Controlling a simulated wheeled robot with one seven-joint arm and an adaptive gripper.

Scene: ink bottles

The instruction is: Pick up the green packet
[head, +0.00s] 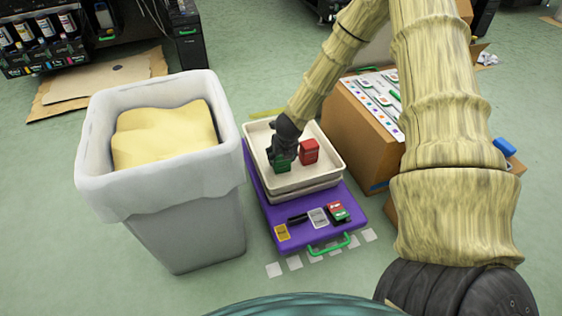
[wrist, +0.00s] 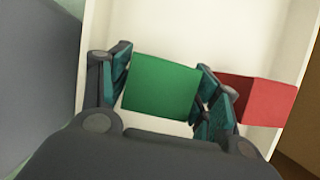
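The green packet (head: 283,166) is in the white tray (head: 333,150), partly hidden by my gripper (head: 280,152) in the head view. In the wrist view the green packet (wrist: 161,86) lies between the two fingers of my gripper (wrist: 163,92). One finger is close along its left side and the other along its right side. I cannot tell whether both fingers press on it, or whether it rests on the tray floor.
A red packet (head: 309,151) is close to the right finger, also in the wrist view (wrist: 262,100). The tray sits on a purple case (head: 270,217) with small packets in front. A lined bin (head: 200,225) stands left, a cardboard box (head: 353,137) right.

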